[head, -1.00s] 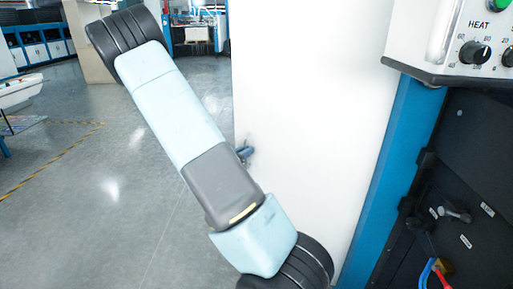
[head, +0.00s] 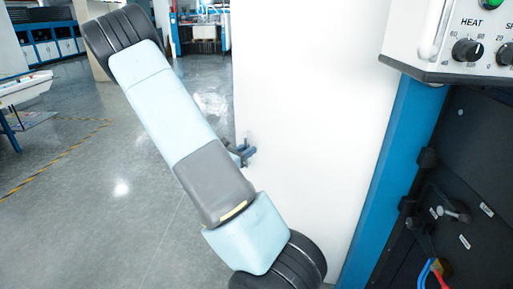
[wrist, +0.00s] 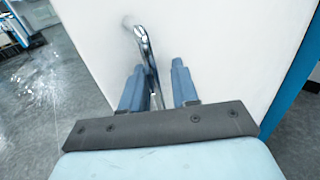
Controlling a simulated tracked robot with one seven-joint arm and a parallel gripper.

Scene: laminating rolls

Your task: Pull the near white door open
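The near white door (head: 310,110) fills the middle of the head view and most of the wrist view (wrist: 235,45). A bent chrome handle (wrist: 142,42) stands out from the door in the wrist view. My gripper (wrist: 157,85) has its two blue fingers apart, one on each side of the handle's lower part. There is a clear gap between the handle and the right finger; I cannot tell whether the left finger touches it. In the head view my gripper (head: 243,150) shows small at the door's left edge, partly behind my arm.
A blue frame post (head: 395,175) runs along the door's right side, next to a dark machine side (head: 475,150) with cables. A control box (head: 460,45) with knobs juts out at the upper right. Open grey floor (head: 90,210) lies to the left.

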